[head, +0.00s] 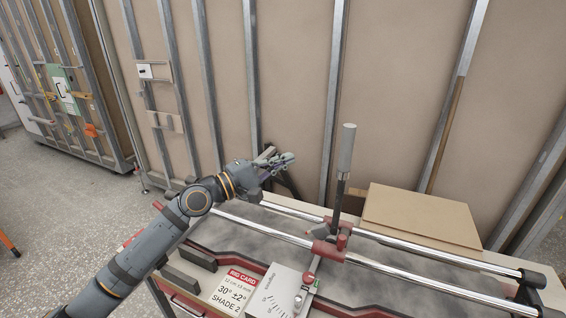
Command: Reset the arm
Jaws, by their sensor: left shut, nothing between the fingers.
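My left arm comes in from the lower left, and its gripper (273,160) is above the far left part of a bench machine with two chrome rails (413,244). The gripper is shut and empty, with its fingers pointing right, and it appears apart from the machine. A lever with a grey handle (346,148) stands upright on the red carriage (330,243), to the right of the gripper. My right arm and gripper are not in view.
A brown board (421,215) lies behind the rails at right. A sign card (238,290) and dark blocks (190,268) are at the bench front. A metal-studded wall (290,75) stands close behind. Open floor (65,220) shows at left.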

